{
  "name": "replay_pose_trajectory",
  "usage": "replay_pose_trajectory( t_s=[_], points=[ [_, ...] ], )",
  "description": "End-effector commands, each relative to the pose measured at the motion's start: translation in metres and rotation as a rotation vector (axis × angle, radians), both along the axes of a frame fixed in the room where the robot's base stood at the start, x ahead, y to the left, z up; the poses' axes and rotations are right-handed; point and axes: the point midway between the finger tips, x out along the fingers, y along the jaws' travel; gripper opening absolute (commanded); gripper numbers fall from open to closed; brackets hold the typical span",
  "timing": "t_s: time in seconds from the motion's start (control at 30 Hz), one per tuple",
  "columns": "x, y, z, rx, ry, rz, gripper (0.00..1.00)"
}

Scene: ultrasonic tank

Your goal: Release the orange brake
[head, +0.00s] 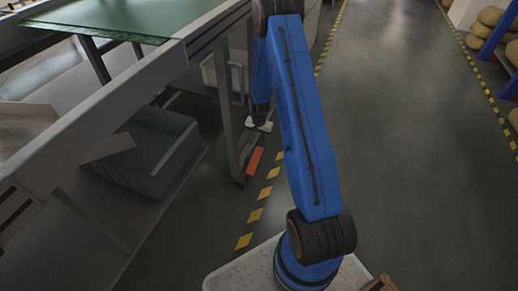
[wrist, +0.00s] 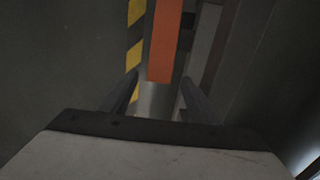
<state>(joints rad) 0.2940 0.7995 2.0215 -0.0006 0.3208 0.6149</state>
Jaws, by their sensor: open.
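The orange brake (head: 254,161) is a flat orange bar low down at the foot of a grey frame, close to the floor. In the wrist view the orange brake (wrist: 165,40) runs down from the top edge, and its near end lies between the two dark fingers. My gripper (head: 262,126) points down just above the brake in the head view. In the wrist view my gripper (wrist: 158,78) is open, with one finger on each side of the bar's line. Nothing is held. I cannot tell whether a finger touches the brake.
A grey frame post (head: 228,100) stands left of my gripper. A grey bin (head: 150,150) sits under the conveyor with the green belt (head: 120,15). Yellow-black floor tape (head: 257,214) runs beside the brake. The aisle floor (head: 400,120) on the right is clear.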

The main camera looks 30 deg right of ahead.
Motion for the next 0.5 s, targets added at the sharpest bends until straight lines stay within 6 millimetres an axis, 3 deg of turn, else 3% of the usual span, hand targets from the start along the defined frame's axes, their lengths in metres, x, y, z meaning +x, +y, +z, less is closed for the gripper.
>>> replay_pose_trajectory(
  t_s=[0.2, 0.5],
  points=[
    [0.0, 0.0, -0.03, 0.0, 0.001, 0.0, 0.55],
    [0.0, 0.0, -0.043, 0.0, 0.0, 0.0, 0.55]
  ],
)
